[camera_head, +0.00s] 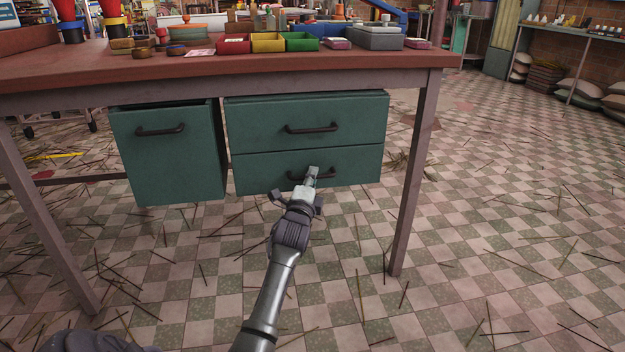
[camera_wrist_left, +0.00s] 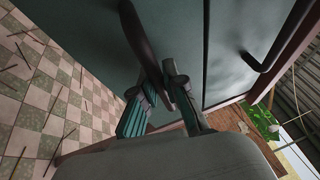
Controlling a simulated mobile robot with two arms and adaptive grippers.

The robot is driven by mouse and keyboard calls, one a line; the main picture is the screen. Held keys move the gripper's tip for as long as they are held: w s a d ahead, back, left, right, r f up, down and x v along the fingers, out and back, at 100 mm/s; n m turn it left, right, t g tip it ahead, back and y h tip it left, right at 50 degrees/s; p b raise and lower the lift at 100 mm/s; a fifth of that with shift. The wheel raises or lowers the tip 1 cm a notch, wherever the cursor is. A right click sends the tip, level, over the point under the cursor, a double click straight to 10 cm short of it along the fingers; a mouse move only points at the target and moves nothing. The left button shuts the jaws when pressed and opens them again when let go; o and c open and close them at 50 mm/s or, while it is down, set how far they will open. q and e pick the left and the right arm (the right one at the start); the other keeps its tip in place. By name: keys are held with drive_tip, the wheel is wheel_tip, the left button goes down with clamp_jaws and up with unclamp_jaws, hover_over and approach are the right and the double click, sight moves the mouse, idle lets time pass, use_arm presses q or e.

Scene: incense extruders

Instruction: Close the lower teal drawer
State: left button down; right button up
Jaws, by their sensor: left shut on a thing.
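The lower teal drawer (camera_head: 260,173) sits under the red-brown table, below an upper teal drawer (camera_head: 255,120). Its front looks about level with the upper one; I cannot tell whether a small gap remains. My left gripper (camera_head: 312,172) is at its dark handle (camera_head: 328,174), hiding the handle's middle. In the left wrist view, my left gripper's fingers (camera_wrist_left: 163,108) are shut around this dark handle (camera_wrist_left: 138,38), close to the lower drawer's face (camera_wrist_left: 90,30). The upper drawer's handle (camera_wrist_left: 284,40) is beside it. My right gripper is not in view.
A teal cabinet front (camera_head: 165,165) is left of the drawers. A table leg (camera_head: 418,170) stands to their right. Red, yellow and green trays (camera_head: 268,43) are on the tabletop (camera_head: 210,68). Thin sticks litter the checkered floor (camera_head: 490,200), which has free room in front.

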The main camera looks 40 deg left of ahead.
use_arm(q)
drive_tip(key=shift+a+r, duration=0.15)
drive_tip(key=c, duration=1.2)
unclamp_jaws()
drive_tip(key=shift+w, duration=0.1)
drive_tip(key=shift+f, duration=0.2)
drive_tip(key=v, duration=1.2)
drive_tip(key=shift+r, duration=0.1)
